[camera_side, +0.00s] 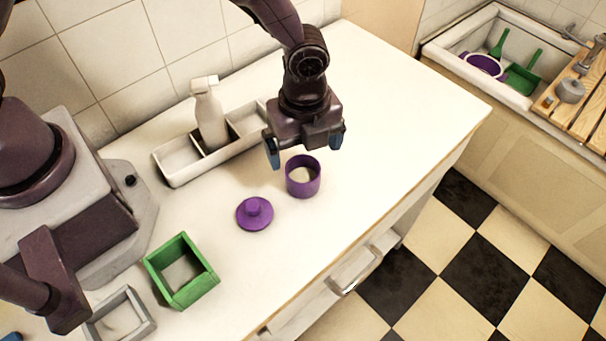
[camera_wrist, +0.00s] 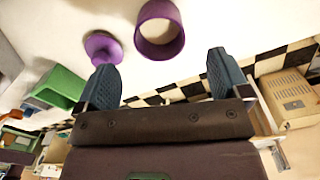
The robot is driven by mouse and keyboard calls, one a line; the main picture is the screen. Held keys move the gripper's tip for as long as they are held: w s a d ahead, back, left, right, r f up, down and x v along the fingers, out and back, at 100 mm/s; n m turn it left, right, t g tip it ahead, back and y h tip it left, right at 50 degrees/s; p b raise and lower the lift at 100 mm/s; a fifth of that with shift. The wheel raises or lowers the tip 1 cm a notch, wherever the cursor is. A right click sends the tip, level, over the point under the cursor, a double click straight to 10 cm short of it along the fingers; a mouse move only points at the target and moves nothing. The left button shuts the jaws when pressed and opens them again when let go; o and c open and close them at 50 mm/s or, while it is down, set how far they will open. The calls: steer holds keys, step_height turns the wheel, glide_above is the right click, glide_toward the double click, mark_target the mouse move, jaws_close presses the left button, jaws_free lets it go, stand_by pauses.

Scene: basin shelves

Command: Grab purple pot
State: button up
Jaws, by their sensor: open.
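The purple pot (camera_side: 303,183) stands upright and open-topped on the white counter in the side view. It also shows in the wrist view (camera_wrist: 160,48), above and between the fingertips. Its purple lid (camera_side: 255,213) with a knob lies on the counter to the pot's left, and in the wrist view the lid (camera_wrist: 102,47) is left of the pot. My gripper (camera_side: 305,149) is open and empty, its fingers spread wide. It hangs above the counter near the pot, apart from it. The wrist view shows both blue fingers (camera_wrist: 172,80).
A white divided tray (camera_side: 178,171) with a spray bottle (camera_side: 209,115) stands by the wall. A green box (camera_side: 180,275) and a grey box (camera_side: 119,316) are at lower left. The counter to the right is clear. A sink (camera_side: 448,45) holds purple and green items.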

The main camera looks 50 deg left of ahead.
mark_target(304, 167)
step_height(304, 167, down, 5)
steer(key=shift+s+d+f, duration=0.1)
steer(key=shift+c, duration=0.4)
steer(key=c, duration=0.9)
